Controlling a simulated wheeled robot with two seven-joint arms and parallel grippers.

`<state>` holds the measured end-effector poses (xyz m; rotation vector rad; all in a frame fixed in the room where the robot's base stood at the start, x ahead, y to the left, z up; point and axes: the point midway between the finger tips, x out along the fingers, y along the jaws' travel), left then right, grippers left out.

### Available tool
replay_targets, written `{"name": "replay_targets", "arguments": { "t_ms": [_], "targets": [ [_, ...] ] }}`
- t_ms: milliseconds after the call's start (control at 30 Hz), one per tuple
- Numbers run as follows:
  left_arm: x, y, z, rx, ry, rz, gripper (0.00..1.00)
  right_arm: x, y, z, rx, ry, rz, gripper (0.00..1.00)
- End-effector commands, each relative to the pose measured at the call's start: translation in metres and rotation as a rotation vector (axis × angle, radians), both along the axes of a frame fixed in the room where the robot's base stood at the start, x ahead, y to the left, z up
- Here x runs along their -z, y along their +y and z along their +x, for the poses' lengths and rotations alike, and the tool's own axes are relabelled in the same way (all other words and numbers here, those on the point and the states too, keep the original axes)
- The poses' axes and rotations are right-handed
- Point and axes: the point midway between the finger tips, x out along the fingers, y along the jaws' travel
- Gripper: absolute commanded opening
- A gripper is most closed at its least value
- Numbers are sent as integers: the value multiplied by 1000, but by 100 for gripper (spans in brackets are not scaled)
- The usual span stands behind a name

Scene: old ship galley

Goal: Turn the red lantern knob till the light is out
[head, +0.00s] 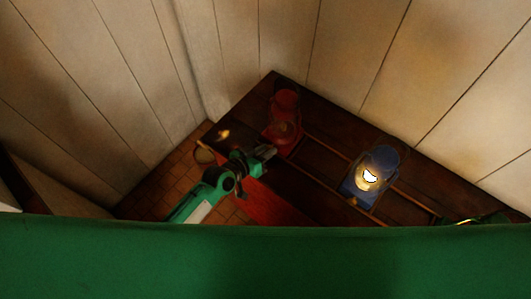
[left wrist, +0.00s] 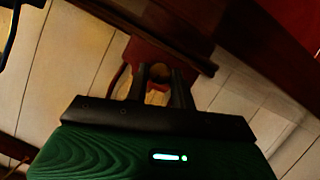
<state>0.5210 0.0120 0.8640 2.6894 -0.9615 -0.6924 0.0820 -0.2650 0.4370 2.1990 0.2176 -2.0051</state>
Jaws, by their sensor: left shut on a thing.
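The red lantern (head: 284,118) stands near the back corner of the dark table; no glow shows in it in the head view. My left gripper (head: 266,152) is at the lantern's lower front. In the left wrist view, the fingers (left wrist: 160,88) are shut on a small round brownish knob (left wrist: 157,98), in front of the lantern's red body (left wrist: 148,52). The fingers partly hide the knob. My right gripper is not recognisable in either view.
A blue lantern (head: 378,160) with a bright light stands to the right on the table (head: 318,158). Thin rails run along the tabletop. A small green thing (head: 488,218) at the right is partly hidden. Plank walls stand behind.

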Motion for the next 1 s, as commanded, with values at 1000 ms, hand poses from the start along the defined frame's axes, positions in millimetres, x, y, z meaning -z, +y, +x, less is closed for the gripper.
{"name": "replay_targets", "arguments": {
  "t_ms": [1000],
  "targets": [
    [1,2,2,0,150,-213,27,37,1,0,-1,0,1,36]
  ]
}}
